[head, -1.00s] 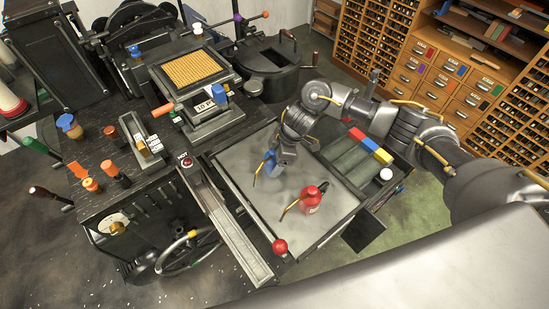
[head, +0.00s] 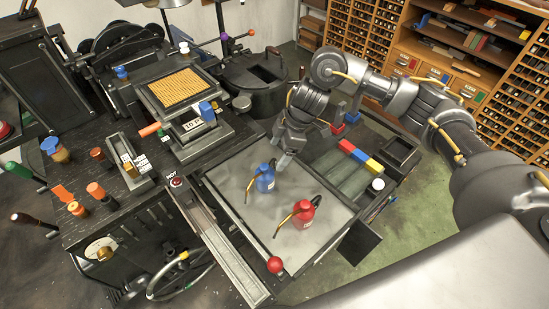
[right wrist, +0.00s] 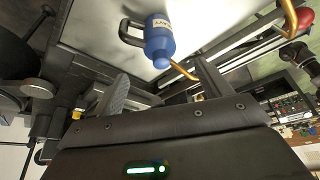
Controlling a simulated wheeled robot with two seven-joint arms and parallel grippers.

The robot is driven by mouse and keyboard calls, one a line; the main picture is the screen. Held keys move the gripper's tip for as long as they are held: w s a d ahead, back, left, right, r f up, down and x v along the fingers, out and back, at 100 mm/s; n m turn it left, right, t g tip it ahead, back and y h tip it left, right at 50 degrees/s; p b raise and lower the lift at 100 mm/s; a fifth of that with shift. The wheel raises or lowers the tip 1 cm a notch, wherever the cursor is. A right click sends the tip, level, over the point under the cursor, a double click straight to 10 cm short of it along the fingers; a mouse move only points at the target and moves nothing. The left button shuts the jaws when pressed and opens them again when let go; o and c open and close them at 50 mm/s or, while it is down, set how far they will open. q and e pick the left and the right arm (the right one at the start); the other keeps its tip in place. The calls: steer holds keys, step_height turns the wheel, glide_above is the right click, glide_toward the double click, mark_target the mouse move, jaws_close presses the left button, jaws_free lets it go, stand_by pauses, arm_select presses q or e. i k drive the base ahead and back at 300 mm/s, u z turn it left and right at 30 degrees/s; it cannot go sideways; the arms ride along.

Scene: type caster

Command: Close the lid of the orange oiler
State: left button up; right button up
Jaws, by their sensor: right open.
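The thing that best fits the orange oiler is a small orange container (head: 77,209) with a raised orange flap (head: 62,193), on the dark machine bed at the left of the head view. It is too small there to tell its lid state surely. My right gripper (head: 287,158) is open and empty, far to the right of it, just behind a blue oil can (head: 265,180). In the right wrist view the blue can (right wrist: 160,40) stands just beyond the two spread fingers, apparently not gripped. My left gripper is not in view.
A red oil can (head: 305,212) stands beside the blue one on the grey plate (head: 235,195). Orange-topped pieces (head: 97,190) and a blue-lidded jar (head: 52,150) stand near the orange container. A red knob (head: 275,264) sticks up at the plate's front corner.

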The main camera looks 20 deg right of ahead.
mark_target(59, 190)
steer(key=k, duration=1)
